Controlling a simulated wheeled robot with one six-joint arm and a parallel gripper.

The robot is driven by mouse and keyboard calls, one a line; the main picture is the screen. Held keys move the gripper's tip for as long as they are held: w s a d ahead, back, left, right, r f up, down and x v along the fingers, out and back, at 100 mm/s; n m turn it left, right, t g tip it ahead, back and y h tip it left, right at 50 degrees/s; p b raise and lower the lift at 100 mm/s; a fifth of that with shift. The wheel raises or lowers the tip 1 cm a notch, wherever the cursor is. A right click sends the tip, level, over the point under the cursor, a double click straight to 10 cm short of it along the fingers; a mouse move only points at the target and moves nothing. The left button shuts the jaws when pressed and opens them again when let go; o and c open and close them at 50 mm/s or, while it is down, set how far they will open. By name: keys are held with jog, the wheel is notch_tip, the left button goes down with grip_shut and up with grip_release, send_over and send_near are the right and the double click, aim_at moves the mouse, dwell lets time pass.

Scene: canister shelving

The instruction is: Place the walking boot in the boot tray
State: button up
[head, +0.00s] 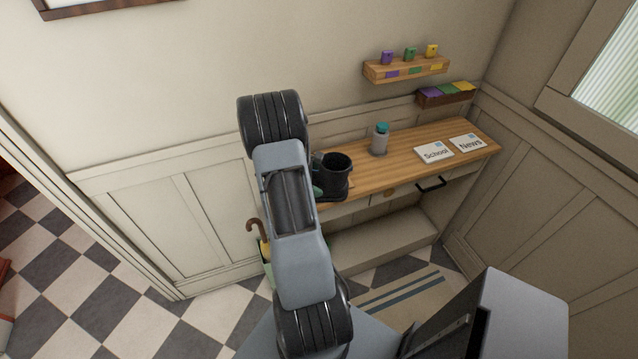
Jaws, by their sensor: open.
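I cannot make out a walking boot for certain. A dark, open-topped, cup-like thing (337,174) stands at the left end of the wooden shelf top, partly behind my arm. Its lower left is covered, so I cannot tell whether it is a boot. No boot tray can be made out. My gripper does not show; my arm rises through the middle of the head view and its far end is hidden behind its own link.
The wooden shelf top (402,159) holds a grey bottle with a teal cap (380,139), a School card (434,152) and a News card (467,143). A lower ledge (385,240) and striped mat (405,293) lie below. An umbrella (257,231) stands left.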

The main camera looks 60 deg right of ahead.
jog(key=shift+c, duration=0.2)
jog(key=shift+r, duration=0.1)
jog(key=c, duration=1.5)
jog(key=shift+c, duration=0.2)
jog(key=shift+r, duration=0.1)
